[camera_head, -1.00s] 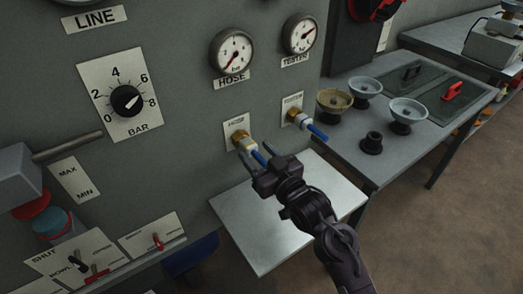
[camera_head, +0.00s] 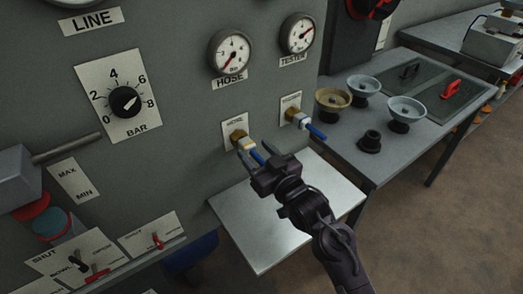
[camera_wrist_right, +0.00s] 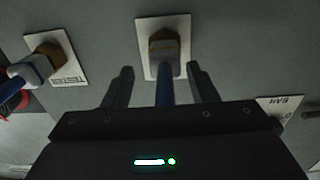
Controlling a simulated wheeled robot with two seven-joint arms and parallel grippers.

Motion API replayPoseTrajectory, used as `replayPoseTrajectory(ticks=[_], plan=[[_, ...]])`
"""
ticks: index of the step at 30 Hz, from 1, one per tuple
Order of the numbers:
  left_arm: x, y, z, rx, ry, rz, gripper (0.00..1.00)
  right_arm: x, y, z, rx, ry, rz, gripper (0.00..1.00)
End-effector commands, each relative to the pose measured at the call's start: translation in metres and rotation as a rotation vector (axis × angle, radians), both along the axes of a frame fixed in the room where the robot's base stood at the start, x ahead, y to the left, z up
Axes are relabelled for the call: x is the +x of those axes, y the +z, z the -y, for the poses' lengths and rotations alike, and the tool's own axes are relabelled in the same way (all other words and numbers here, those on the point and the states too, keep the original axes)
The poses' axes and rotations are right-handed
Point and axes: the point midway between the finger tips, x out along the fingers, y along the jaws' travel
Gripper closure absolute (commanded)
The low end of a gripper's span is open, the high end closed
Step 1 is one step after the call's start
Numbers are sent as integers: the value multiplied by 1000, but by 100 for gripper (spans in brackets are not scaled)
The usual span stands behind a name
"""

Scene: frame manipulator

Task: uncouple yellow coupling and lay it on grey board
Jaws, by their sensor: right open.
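The yellow coupling (camera_head: 247,143) sits on the brass port under the HOSE gauge, with a blue hose (camera_head: 258,156) coming out of it. My right gripper (camera_head: 264,165) is open and stands just in front of the coupling. In the wrist view its two fingers (camera_wrist_right: 160,76) are on either side of the blue hose. A flat light grey board (camera_head: 250,232) lies below the ports and looks empty. My left gripper is not in view.
A second coupling (camera_head: 304,123), whitish with a blue hose, sits on the TESTER port to the right. A table (camera_head: 335,148) at the right holds several bowls and a small black part (camera_head: 371,142). The panel wall (camera_head: 180,130) carries a dial, gauges and levers.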

Motion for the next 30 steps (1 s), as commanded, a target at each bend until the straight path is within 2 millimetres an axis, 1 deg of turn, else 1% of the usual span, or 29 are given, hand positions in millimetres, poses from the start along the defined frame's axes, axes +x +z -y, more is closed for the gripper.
replayPoseTrajectory(ticks=[1,12,24,30], plan=[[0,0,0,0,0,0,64,2,9,-7,11,10,15,52],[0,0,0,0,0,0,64,2,8,-7,10,9,12,100],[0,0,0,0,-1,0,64,2,9,-6,13,5,12,100],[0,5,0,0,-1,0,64,-2,9,-3,13,6,12,100]])
